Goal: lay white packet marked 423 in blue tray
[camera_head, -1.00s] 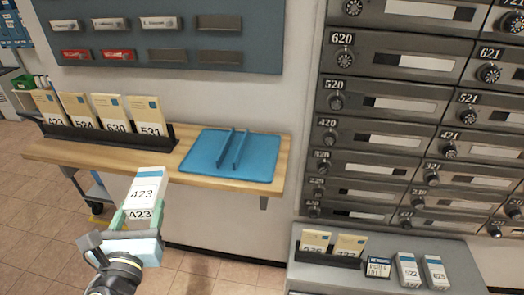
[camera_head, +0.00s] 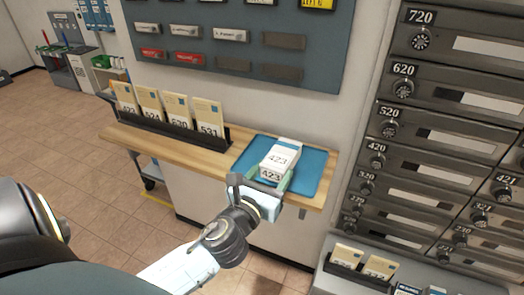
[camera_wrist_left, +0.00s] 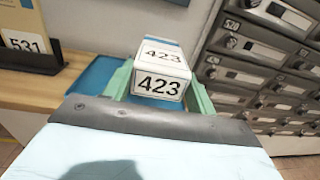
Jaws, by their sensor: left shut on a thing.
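The white packet marked 423 (camera_head: 279,159) is between the green fingers of my left gripper (camera_head: 270,180), which is shut on it. In the head view the packet appears over the blue tray (camera_head: 312,177); I cannot tell whether it touches the tray. In the left wrist view the packet (camera_wrist_left: 160,72) shows 423 on its top and near end, with the blue tray (camera_wrist_left: 95,75) behind and to its left. The tray lies on the wooden shelf, and its middle is hidden by the packet. My right gripper is not in view.
The wooden shelf (camera_head: 160,141) carries a dark rack (camera_head: 180,130) of tan cards left of the tray, including 531. Grey numbered mailboxes (camera_head: 430,110) stand to the right. A lower grey ledge (camera_head: 335,285) with cards and packets is at the bottom right.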

